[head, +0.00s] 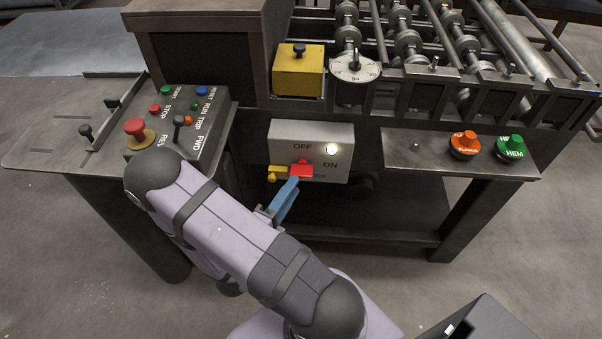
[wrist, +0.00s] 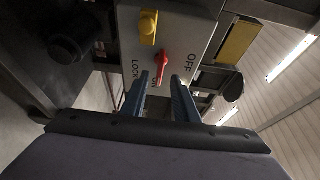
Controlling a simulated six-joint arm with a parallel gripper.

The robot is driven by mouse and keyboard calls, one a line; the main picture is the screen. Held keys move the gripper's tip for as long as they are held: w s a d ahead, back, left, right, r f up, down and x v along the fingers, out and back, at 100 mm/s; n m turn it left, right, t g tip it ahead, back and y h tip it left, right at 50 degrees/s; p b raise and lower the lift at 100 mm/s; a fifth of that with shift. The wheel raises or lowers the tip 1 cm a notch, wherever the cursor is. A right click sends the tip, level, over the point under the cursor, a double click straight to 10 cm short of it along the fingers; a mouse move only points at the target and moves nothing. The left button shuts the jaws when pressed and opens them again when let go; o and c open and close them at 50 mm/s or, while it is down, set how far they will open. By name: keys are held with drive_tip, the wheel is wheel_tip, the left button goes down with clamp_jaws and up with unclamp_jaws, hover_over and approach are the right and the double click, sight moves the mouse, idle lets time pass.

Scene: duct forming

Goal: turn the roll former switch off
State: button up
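The roll former switch is a red handle (head: 301,170) on a light grey box (head: 340,140) marked OFF and ON. In the wrist view the red handle (wrist: 162,60) points down the picture between the LOCK and OFF labels. A yellow piece (head: 275,174) sits beside it. It also shows in the wrist view (wrist: 148,27). My gripper (head: 294,183) has blue fingers at the handle. In the wrist view the fingers (wrist: 162,80) are apart, one on each side of the handle's lower end. I cannot tell whether they touch it. A round white lamp (head: 332,149) on the box looks lit.
A control panel (head: 215,99) with buttons, a lever and a red mushroom button (head: 137,130) stands left. Orange (head: 464,145) and green (head: 510,148) buttons sit on a shelf at right. Rollers, a yellow block (head: 298,73) and a dial (head: 355,68) are above the box.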

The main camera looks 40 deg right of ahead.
sight(301, 174)
drive_tip(key=shift+p+x, duration=0.5)
drive_tip(key=shift+x, duration=2.5)
clamp_jaws()
